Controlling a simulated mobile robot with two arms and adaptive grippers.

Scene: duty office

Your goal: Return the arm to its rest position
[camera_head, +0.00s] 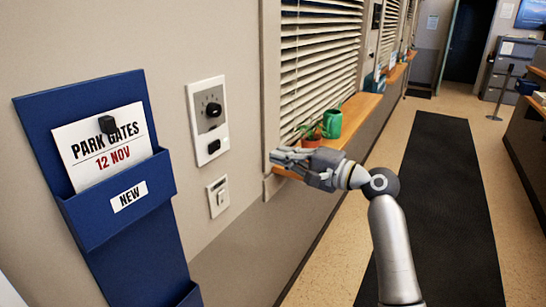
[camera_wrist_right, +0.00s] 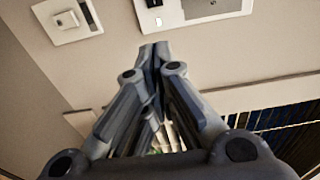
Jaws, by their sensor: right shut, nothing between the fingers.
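My right arm comes up from the bottom right in the head view. My right gripper (camera_head: 276,157) points left toward the wall, in front of the near end of the window sill. It is shut and empty. In the right wrist view my right gripper (camera_wrist_right: 152,48) shows its fingertips together, with nothing between them and the wall plates beyond. I cannot tell from these views whether the fingertips touch the wall. My left gripper is not in view.
A blue wall holder (camera_head: 115,205) holds a "PARK GATES" card (camera_head: 90,155). A dial panel (camera_head: 208,112) and a smaller plate (camera_head: 218,196) are on the wall. A potted plant (camera_head: 311,135) and green watering can (camera_head: 332,121) stand on the wooden sill (camera_head: 360,108). The dark floor mat (camera_head: 440,190) looks clear.

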